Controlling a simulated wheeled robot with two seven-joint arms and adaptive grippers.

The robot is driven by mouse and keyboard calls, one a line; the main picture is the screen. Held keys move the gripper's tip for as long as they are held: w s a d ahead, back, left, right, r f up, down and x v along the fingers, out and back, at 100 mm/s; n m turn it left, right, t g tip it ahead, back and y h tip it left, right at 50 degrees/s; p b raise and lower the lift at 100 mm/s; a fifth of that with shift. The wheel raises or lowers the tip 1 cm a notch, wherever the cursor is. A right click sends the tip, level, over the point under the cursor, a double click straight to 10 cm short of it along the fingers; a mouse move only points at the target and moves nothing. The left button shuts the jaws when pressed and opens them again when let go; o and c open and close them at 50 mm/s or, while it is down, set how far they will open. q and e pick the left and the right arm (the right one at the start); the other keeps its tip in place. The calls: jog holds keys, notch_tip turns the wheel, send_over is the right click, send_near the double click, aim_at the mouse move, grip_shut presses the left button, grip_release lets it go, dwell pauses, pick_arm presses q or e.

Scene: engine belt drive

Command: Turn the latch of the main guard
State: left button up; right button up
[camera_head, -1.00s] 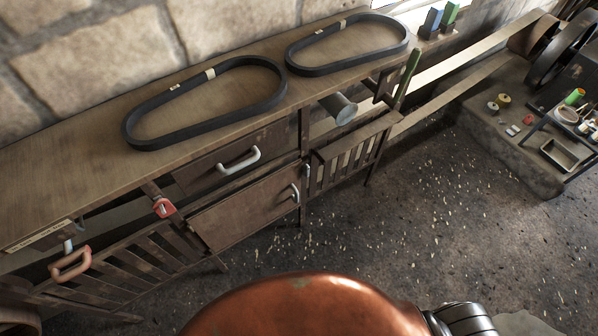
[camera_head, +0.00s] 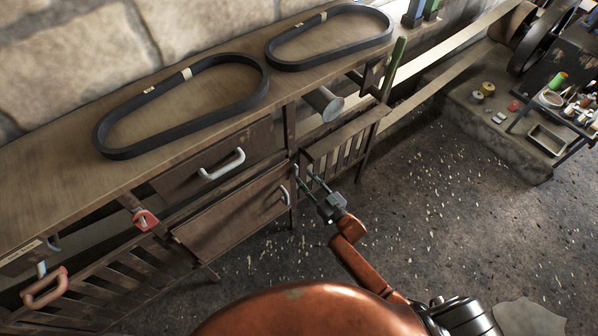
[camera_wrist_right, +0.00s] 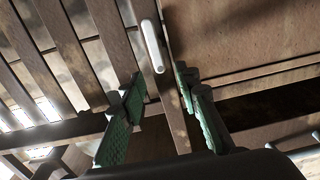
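In the head view, a slatted guard (camera_head: 340,150) stands under the right end of the bench, beside a brown door panel (camera_head: 235,215). In the right wrist view, a pale rounded lever (camera_wrist_right: 152,45) sits on a narrow wooden post between slats and a plain panel; it looks like a latch. My right gripper (camera_head: 303,175) is open in front of the post between panel and guard. In the right wrist view, its green-padded fingers (camera_wrist_right: 158,78) are apart, with the lever just beyond the fingertips; touch cannot be told. My left gripper is not in view.
Two black belts (camera_head: 112,152) lie on the bench top. A pale drawer handle (camera_head: 222,165), a red latch-like part (camera_head: 145,220) and a pinkish handle (camera_head: 44,287) stick out from the front. A metal cylinder (camera_head: 323,104) projects above the guard.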

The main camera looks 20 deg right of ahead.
aim_at(297, 169)
jog(key=shift+b+x, duration=0.4)
jog(key=shift+x, duration=1.95)
grip_shut()
